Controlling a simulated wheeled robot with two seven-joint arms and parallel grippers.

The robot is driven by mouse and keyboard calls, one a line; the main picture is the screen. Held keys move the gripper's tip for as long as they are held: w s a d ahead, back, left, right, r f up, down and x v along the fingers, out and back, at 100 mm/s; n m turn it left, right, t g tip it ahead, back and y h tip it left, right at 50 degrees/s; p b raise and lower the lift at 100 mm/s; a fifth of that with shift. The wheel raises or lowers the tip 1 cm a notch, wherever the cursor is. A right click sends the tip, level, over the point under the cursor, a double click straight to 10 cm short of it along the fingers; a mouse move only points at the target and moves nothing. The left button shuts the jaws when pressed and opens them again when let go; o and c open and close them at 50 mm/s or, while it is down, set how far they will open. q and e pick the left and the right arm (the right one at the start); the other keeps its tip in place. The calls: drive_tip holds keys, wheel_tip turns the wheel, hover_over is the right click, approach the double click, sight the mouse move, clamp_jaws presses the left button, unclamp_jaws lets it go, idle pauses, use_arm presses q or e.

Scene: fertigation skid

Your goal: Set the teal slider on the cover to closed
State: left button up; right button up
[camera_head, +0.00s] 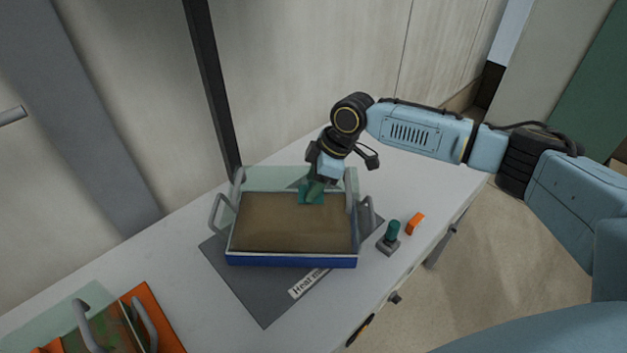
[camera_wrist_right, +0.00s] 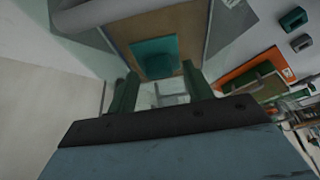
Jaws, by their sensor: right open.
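The teal slider (camera_head: 309,196) is a small block at the far edge of the brown area of the blue-sided tray (camera_head: 290,261). A clear greenish cover panel (camera_head: 262,178) shows along the tray's back, with grey handles at the sides. My right gripper (camera_head: 315,188) is over the slider, pointing down and partly hiding it. In the right wrist view, the green fingers (camera_wrist_right: 160,85) are open, with the teal slider (camera_wrist_right: 155,58) just beyond and between their tips. I cannot tell whether they touch it. My left gripper is not in view.
The tray stands on a dark grey mat (camera_head: 262,302) with a partly hidden "Heat" label. A teal knob on a grey base (camera_head: 389,241) and an orange block (camera_head: 414,223) are to its right. An orange tray (camera_head: 160,318) with a clear cover is at front left. A dark post (camera_head: 212,85) rises behind.

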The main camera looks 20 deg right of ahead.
drive_tip(key=v, duration=1.3)
drive_tip(key=shift+d, duration=0.1)
